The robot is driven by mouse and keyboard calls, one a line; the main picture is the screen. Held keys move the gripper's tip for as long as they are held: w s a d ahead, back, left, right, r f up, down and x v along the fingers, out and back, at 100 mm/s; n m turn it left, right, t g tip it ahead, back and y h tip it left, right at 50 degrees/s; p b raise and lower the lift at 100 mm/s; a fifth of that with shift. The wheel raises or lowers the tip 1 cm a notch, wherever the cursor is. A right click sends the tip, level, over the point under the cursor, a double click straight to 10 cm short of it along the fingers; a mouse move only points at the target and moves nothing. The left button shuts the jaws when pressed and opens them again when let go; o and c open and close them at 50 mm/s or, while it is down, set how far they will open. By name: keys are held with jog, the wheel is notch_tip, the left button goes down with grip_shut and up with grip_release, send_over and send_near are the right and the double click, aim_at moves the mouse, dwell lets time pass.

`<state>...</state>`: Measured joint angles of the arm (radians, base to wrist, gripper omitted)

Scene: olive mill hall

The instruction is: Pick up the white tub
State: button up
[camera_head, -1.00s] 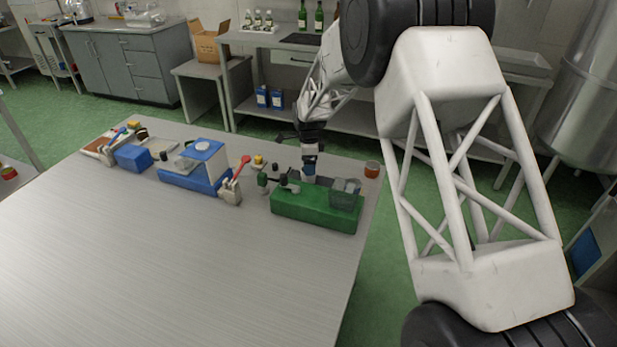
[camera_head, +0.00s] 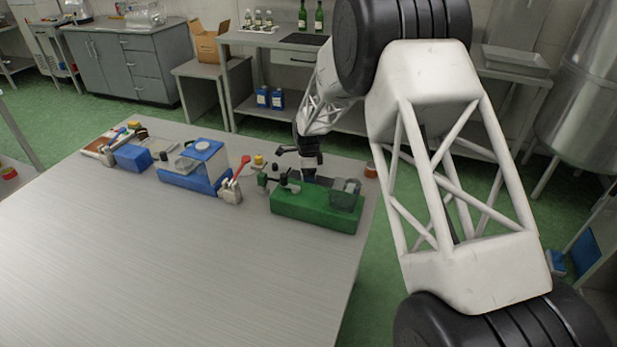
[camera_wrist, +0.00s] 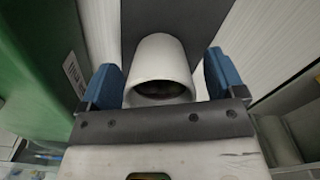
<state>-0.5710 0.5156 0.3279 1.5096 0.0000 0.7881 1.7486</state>
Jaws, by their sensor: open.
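The white tub (camera_wrist: 162,58) is in the wrist view, a pale rounded cylinder with a dark opening at its near end. It stands on a dark grey strip (camera_wrist: 195,18). My gripper (camera_wrist: 161,80) is open, with one blue finger on each side of the tub. A gap shows between the tub and each finger, and nothing is held. In the head view my gripper (camera_head: 309,176) is low behind the green block (camera_head: 305,208), its fingertips mostly hidden. I cannot make out the tub in the head view.
The green block carries a clear container (camera_head: 346,196) and stands close beside my gripper. An orange-brown jar (camera_head: 371,170) is to the right, near the table edge. A blue case (camera_head: 190,180) and a red-handled tool (camera_head: 236,175) are to the left. The front of the table (camera_head: 170,265) is clear.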

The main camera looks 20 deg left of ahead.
jog(key=c, duration=1.1)
jog(key=shift+o, duration=0.2)
jog(key=shift+r, duration=0.3)
notch_tip(320, 180, up, 9)
dwell(1.2)
jog(key=shift+r, duration=0.2)
dwell(0.7)
